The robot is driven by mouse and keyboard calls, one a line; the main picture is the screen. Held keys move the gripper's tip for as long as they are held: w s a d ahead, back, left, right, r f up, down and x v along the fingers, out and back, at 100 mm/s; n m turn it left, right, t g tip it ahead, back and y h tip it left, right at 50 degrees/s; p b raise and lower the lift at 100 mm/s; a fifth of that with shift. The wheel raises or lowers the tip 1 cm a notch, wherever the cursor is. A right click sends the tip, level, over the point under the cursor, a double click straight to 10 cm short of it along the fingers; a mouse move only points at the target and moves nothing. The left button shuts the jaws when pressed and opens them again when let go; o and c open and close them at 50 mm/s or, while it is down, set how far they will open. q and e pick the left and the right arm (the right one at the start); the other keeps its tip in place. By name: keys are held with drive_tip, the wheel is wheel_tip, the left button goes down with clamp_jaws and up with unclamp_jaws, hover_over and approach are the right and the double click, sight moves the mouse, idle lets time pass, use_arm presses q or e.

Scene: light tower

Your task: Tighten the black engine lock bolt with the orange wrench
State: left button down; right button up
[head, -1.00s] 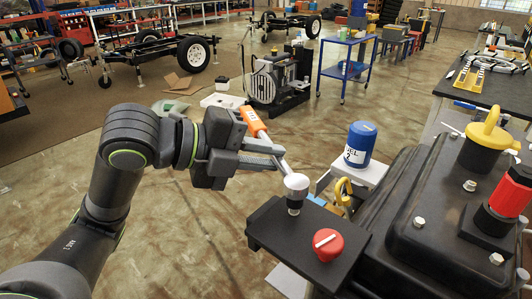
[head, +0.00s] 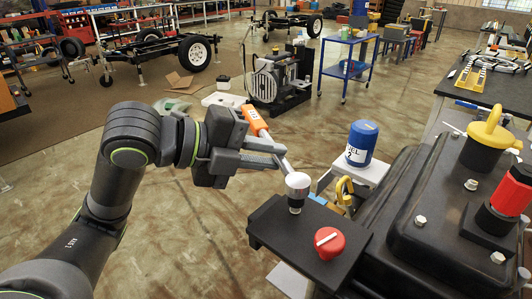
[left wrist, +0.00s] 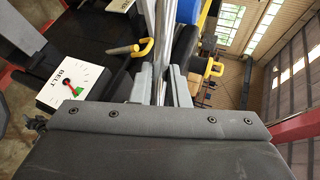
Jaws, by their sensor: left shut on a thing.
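The orange wrench shows its orange handle (head: 256,121) behind my left gripper (head: 278,156) in the head view. Its silver shaft slopes down to a round silver head (head: 298,182) above the black plate. The black bolt (head: 295,203) shows just under that head, standing on the plate; the exact contact between them is hidden. My left gripper is shut on the wrench. In the left wrist view the silver shaft (left wrist: 164,45) runs up between the fingers (left wrist: 163,88). My right gripper is not in view.
A red knob (head: 329,242) sits on the black plate (head: 275,226) close to the bolt. A yellow ring handle (head: 344,189) and a blue can (head: 361,143) stand behind it. The dark engine cover (head: 420,220) fills the right. Open floor lies behind my left arm.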

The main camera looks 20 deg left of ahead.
use_arm(q)
drive_tip(key=shift+f+b, duration=0.55)
drive_tip(key=shift+f, duration=0.1)
drive_tip(key=c, duration=1.9)
unclamp_jaws()
clamp_jaws()
drive_tip(key=shift+w+d+f+m+g+h+b, duration=0.1)
drive_tip(key=shift+w+d+m+g+h+b, duration=0.2)
drive_tip(key=shift+m+g+h, duration=0.3)
drive_tip(key=shift+w, duration=0.1)
